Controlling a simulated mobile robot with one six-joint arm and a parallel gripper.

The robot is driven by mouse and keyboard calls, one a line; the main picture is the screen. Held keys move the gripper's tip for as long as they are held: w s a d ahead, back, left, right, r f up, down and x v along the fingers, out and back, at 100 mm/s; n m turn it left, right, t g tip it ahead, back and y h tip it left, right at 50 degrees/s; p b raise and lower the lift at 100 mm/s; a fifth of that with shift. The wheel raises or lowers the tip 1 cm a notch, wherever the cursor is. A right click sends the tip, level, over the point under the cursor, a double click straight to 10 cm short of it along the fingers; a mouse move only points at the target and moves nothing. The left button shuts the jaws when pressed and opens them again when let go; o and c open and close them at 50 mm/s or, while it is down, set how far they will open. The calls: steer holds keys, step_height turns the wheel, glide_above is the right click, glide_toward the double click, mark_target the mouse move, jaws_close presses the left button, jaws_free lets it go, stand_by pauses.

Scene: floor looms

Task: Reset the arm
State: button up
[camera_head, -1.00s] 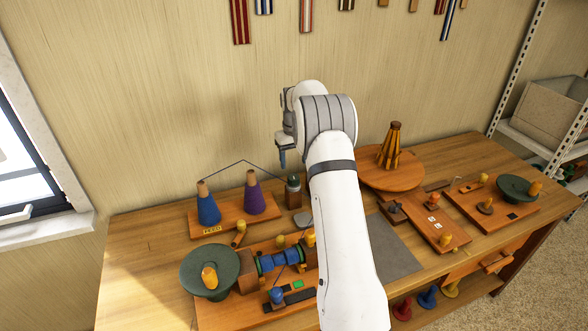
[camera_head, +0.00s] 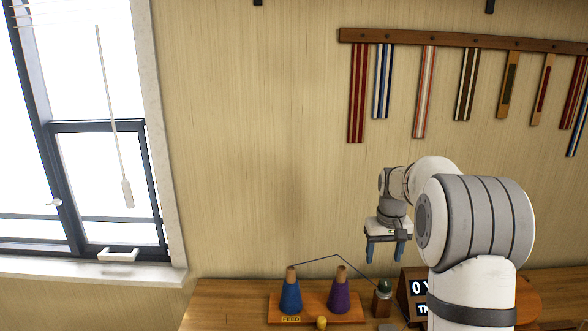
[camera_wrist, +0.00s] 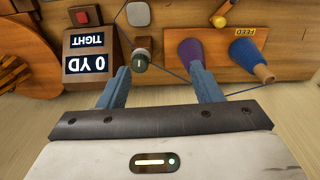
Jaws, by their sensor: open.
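My gripper (camera_head: 384,252) hangs with its blue fingers pointing down, above the back of the workbench and in front of the wall. In the wrist view its two fingers (camera_wrist: 160,82) are spread apart with nothing held between them. Below them show a small post with a dark green top (camera_wrist: 140,60), a purple cone (camera_wrist: 188,52) and a blue cone (camera_wrist: 247,52). My white arm reaches in from the lower right of the head view and hides part of the bench.
A display block reading "0 YD TIGHT" (camera_wrist: 87,62) stands beside the post. A thread runs over the cones on the feed board (camera_head: 318,312). Striped bands hang from a wall rail (camera_head: 440,38). A window (camera_head: 85,160) is at left. The air around my gripper looks clear.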

steer(key=s+a+r, duration=0.4)
steer(key=s+r, duration=0.1)
steer(key=s, duration=0.5)
steer(key=s+a+f+t, duration=0.1)
steer(key=s+a, duration=0.1)
steer(key=s, duration=0.9)
steer(key=s+a+f+t, duration=0.1)
steer(key=s+a, duration=0.2)
steer(key=s, duration=0.8)
steer(key=shift+s+f, duration=0.25)
steer(key=shift+s, duration=0.05)
steer(key=shift+c, duration=0.6)
steer(key=shift+c, duration=1.4)
steer(key=shift+a, duration=0.25)
steer(key=shift+c, duration=0.5)
steer(key=shift+s, duration=0.1)
